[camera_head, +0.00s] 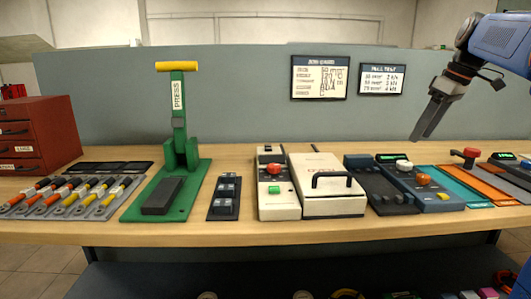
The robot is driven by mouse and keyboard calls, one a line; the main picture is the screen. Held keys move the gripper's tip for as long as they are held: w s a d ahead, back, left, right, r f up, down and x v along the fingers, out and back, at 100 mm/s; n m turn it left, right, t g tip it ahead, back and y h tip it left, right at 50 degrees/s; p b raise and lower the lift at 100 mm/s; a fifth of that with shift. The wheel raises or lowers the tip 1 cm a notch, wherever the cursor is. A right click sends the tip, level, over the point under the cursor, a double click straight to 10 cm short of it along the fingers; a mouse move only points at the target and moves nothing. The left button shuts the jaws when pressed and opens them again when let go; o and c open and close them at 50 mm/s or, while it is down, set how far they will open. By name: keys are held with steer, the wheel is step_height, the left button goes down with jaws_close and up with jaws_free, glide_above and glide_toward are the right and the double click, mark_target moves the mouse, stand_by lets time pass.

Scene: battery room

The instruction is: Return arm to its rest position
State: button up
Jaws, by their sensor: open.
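My gripper (432,122) hangs in the upper right, on the end of my blue arm (497,42). Its dark fingers point down and a little left, above the right part of the workbench (240,228) and in front of the grey back panel (240,95). It is open, and nothing shows between the fingers. It is clear of the devices below.
A green press (178,150) with a yellow handle stands at the left. A white lidded device (327,185), a blue device (425,188) and coloured mats (455,182) fill the right side.

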steer(key=s+a+f+m+h, duration=0.1)
steer(key=s+a+f+m, duration=0.3)
steer(key=s+a+f, duration=1)
steer(key=s+a+f+m+t+h, duration=0.1)
steer(key=s+f+m, duration=0.2)
steer(key=s+f, duration=1.2)
steer(key=shift+s+a+f+t, duration=0.2)
steer(key=shift+f+t, duration=0.1)
steer(key=shift+f, duration=0.15)
